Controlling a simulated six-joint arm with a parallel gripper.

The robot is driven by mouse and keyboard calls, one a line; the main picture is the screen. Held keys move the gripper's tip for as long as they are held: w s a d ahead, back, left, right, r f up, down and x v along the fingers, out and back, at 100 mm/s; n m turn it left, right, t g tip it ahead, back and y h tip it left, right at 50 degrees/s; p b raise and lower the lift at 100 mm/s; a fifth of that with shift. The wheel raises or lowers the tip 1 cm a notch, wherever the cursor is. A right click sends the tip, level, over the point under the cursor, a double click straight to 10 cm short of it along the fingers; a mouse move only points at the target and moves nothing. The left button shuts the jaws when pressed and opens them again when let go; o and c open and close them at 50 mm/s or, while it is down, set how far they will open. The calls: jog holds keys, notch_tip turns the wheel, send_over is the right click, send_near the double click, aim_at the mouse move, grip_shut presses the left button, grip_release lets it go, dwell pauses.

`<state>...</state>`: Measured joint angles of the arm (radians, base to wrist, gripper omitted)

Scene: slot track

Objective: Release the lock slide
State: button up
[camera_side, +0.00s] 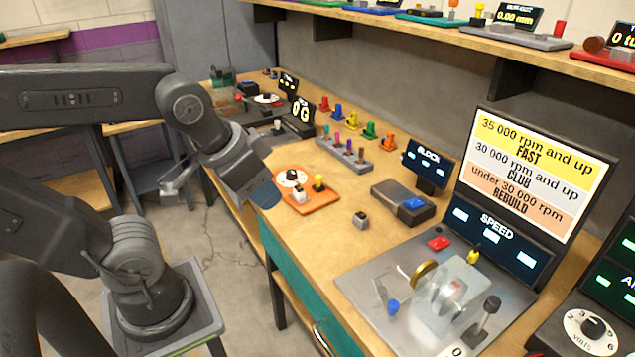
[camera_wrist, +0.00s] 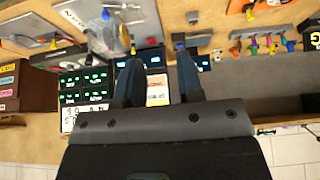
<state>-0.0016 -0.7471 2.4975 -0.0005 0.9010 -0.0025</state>
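My gripper (camera_side: 264,192) hangs in the air at the left, near the bench's front edge and short of the test plate. In the wrist view its two fingers (camera_wrist: 155,62) stand apart with nothing between them. A grey plate (camera_side: 375,270) bears a clear block (camera_side: 447,295), a brass disc (camera_side: 424,274), a blue knob (camera_side: 393,307), a red piece (camera_side: 439,243), a yellow knob (camera_side: 473,257) and a black-topped lever (camera_side: 490,306). Which of these is the lock slide I cannot tell. In the wrist view the plate (camera_wrist: 140,18) is at the top left.
A SPEED display (camera_side: 495,238) stands behind the plate. Left of it are a dark box with a blue top piece (camera_side: 414,203), a small dark cube (camera_side: 361,220) and an orange base (camera_side: 310,203) with knobs. Coloured pegs line the back. Bare wood lies between.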

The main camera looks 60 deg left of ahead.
jog(key=shift+w+a+r, duration=0.15)
jog(key=shift+w, duration=0.2)
jog(key=shift+c, duration=0.7)
jog(key=w+a+n, duration=0.2)
jog(key=w, duration=0.1)
jog(key=w+a+r+n+g, duration=0.1)
jog(key=w+n, duration=0.1)
jog(key=w, duration=0.1)
jog(key=w+a+r+n+g, duration=0.1)
jog(key=w+a+n, duration=0.1)
jog(key=w, duration=0.1)
jog(key=shift+w+a+r+n, duration=0.2)
jog(key=shift+a+n, duration=0.1)
jog(key=shift+a, duration=0.05)
grip_shut()
jog(key=w+a+f+n+g+h, duration=0.1)
jog(key=w+a+f+n, duration=0.1)
jog(key=w+a+n, duration=0.55)
jog(key=w+a+f+n+h, duration=0.1)
jog(key=a+f+n, duration=0.3)
jog(key=a, duration=0.7)
jog(key=w+a+f+n+h, duration=0.2)
jog(key=w+a+f+n, duration=0.2)
jog(key=a+f, duration=0.3)
jog(key=a, duration=0.4)
jog(key=shift+a+f+g, duration=0.35)
jog(key=shift+f+g, duration=0.05)
jog(key=shift+n, duration=0.25)
